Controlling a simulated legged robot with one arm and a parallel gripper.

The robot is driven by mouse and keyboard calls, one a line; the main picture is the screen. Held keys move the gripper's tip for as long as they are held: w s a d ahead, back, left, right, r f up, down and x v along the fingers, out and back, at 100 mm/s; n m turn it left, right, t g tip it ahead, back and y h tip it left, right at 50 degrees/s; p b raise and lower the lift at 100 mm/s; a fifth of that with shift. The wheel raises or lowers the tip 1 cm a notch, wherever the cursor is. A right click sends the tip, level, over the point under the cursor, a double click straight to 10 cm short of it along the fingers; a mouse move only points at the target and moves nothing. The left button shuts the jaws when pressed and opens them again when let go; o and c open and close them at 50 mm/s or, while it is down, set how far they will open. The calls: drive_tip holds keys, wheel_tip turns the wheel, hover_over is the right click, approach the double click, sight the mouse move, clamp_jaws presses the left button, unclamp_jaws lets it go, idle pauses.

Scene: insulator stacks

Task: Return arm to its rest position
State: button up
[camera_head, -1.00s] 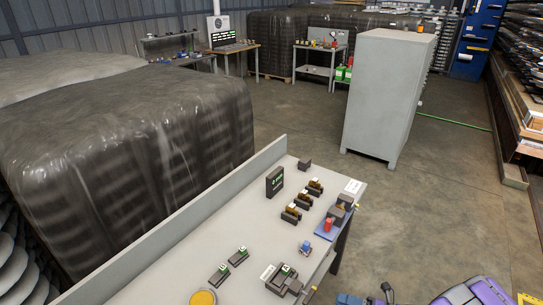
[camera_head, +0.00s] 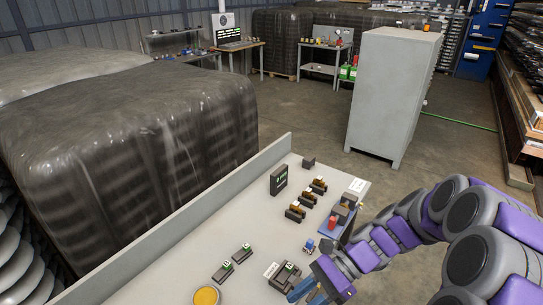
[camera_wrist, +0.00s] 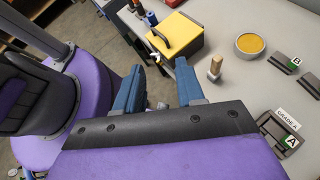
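My gripper (camera_head: 307,290) has blue fingers and is at the near right edge of the grey table (camera_head: 176,249), beside the dark holder marked A (camera_head: 287,275). In the wrist view my gripper (camera_wrist: 160,82) has its two fingers apart, with nothing held between them. My purple and grey arm reaches in from the right in the head view, bent beside the table. The wrist view looks over the table edge, with a yellow box (camera_wrist: 176,42) beyond the fingers and a small wooden-topped piece (camera_wrist: 215,68) to their right.
A round dish with yellow contents (camera_head: 205,297), a holder marked B (camera_head: 222,271) and several small brown-and-black parts (camera_head: 307,200) stand on the table. A black box (camera_head: 278,180) stands near its back wall. A grey cabinet (camera_head: 385,95) stands beyond, with open floor around it.

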drive_tip(key=s+d+r+n+t+h, duration=0.1)
drive_tip(key=s+d+r+n+h, duration=0.2)
drive_tip(key=s+n+h, duration=0.2)
drive_tip(key=s+d+r+n+t+h, duration=0.2)
drive_tip(key=s+d+n+h, duration=0.2)
drive_tip(key=s+n, duration=0.5)
drive_tip(key=shift+s+r+t+h, duration=0.35)
drive_tip(key=shift+s+h, duration=0.65)
drive_tip(key=shift+s, duration=0.45)
